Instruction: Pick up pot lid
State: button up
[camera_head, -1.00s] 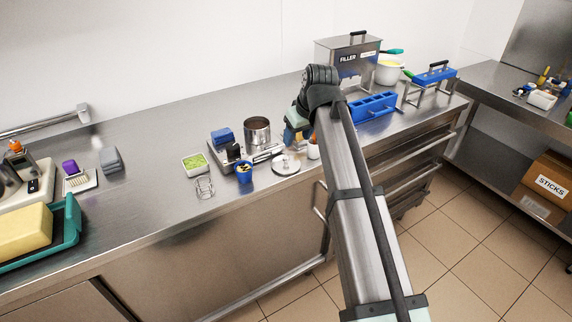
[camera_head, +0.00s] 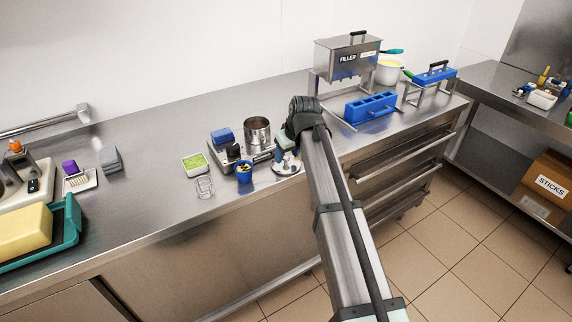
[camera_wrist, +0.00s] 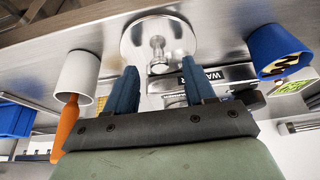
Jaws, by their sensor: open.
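The pot lid (camera_head: 287,166) is a flat, round, silvery disc lying on the steel counter, in front of the pot (camera_head: 257,131). In the wrist view the lid (camera_wrist: 133,38) shows at the top centre with its upright knob (camera_wrist: 157,47) in the middle. My gripper (camera_wrist: 155,72) is open, its two blue fingers pointing at the lid with the knob between and just beyond their tips. I cannot tell whether a finger touches the lid. In the head view my wrist and gripper (camera_head: 288,150) hover over the lid and hide part of it.
A white cup (camera_wrist: 78,80) with an orange-handled tool stands on one side of the lid. A blue cup (camera_head: 244,171) stands on the other. The blue mould (camera_head: 370,108) sits right.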

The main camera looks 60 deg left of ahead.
jog(key=shift+a+f, duration=0.25)
jog(key=shift+f, duration=0.4)
grip_shut()
